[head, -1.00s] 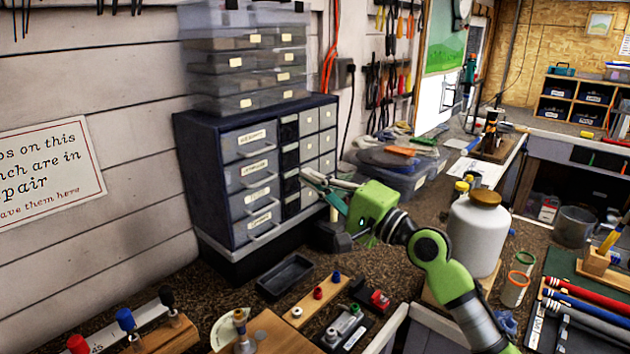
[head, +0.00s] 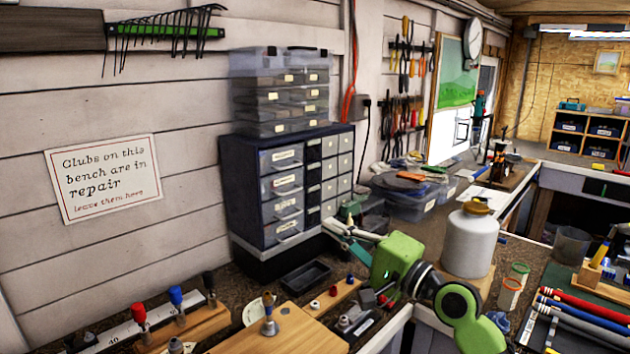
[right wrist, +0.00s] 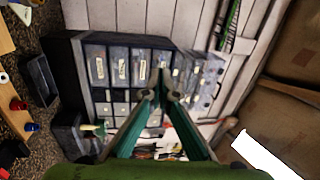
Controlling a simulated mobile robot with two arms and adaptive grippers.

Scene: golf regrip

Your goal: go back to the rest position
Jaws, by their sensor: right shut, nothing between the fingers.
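My right gripper (head: 342,238) is in the head view, in front of the lower right of the blue drawer cabinet. Its green arm comes in from the bottom right. In the right wrist view its teal fingers (right wrist: 160,100) come together at the tips and hold nothing. They point toward the drawer cabinet, apart from it as far as I can tell. My left gripper does not show in either view.
The drawer cabinet (head: 237,190) stands against the wall with clear drawer boxes (head: 262,98) on top. A black tray (head: 295,275), a white jug (head: 468,245) and red and blue grips (head: 590,309) lie around the bench. Wooden blocks with small tools are at the front.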

